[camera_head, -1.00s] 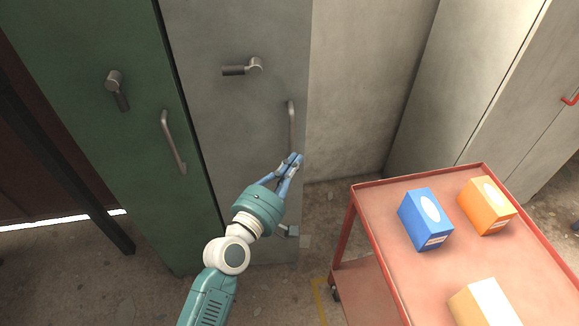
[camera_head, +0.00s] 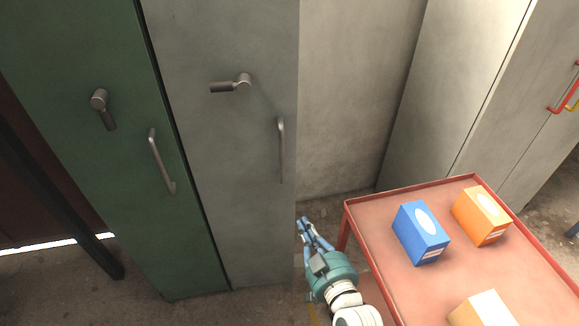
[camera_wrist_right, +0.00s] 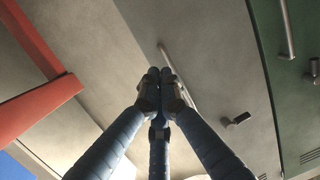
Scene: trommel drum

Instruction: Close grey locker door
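The grey locker door (camera_head: 225,165) stands in the centre left of the head view, beside the green locker. It has a lever latch (camera_head: 232,84) lying sideways and an upright bar handle (camera_head: 281,150) near its right edge. The door looks flush or nearly so; I cannot tell whether it is fully shut. My right gripper (camera_head: 305,222) is low, just right of the door's right edge, with empty fingers together. In the right wrist view its fingertips (camera_wrist_right: 160,75) meet in front of the grey surface, near the bar handle (camera_wrist_right: 177,75). My left gripper is not in view.
A red cart (camera_head: 362,225) stands at the right, close to my right gripper. It carries a blue box (camera_head: 420,236), an orange box (camera_head: 480,218) and a pale box (camera_head: 487,309). The green locker (camera_head: 125,185) is at the left. Light cabinets (camera_head: 480,80) stand at the back right.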

